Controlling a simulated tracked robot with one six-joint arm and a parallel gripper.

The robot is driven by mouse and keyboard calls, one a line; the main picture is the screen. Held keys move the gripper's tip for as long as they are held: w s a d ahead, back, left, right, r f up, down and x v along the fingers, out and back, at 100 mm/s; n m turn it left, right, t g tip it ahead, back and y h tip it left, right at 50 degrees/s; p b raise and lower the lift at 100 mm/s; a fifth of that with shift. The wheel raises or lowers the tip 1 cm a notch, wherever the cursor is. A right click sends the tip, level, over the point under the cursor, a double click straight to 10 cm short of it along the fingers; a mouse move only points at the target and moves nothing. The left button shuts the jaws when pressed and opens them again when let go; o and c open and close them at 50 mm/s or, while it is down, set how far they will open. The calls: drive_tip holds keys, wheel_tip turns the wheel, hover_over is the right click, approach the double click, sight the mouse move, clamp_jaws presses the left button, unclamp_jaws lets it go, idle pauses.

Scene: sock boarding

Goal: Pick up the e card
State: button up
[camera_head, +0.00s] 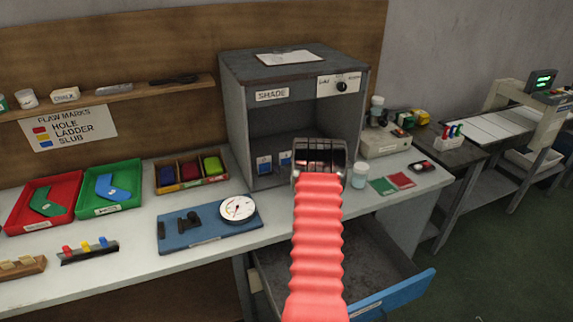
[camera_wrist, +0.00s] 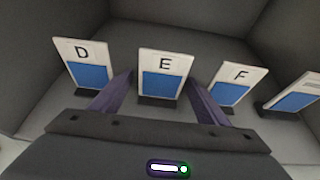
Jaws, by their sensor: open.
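The E card (camera_wrist: 163,65) stands upright in a dark foot inside the shade box, white with a blue lower part. In the wrist view my gripper (camera_wrist: 160,82) is open, its two dark fingers to the left and right of the E card's lower part. I cannot tell whether they touch it. In the head view my gripper (camera_head: 320,155) is at the opening of the shade box (camera_head: 232,110), and my red arm sleeve hides part of the box. The E card cannot be made out for sure there.
The D card (camera_wrist: 83,68) stands left of the E card and the F card (camera_wrist: 238,82) right of it, each close to a finger. Another card (camera_wrist: 298,92) stands farther right. A round dial gauge (camera_head: 238,208) lies on the bench left of my arm. An open drawer (camera_head: 392,293) juts out below.

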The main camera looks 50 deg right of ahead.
drive_tip(key=shift+c, duration=0.6)
drive_tip(key=c, duration=1)
drive_tip(key=shift+r, duration=0.1)
wheel_tip(320, 180, up, 10)
drive_tip(key=shift+f, duration=0.1)
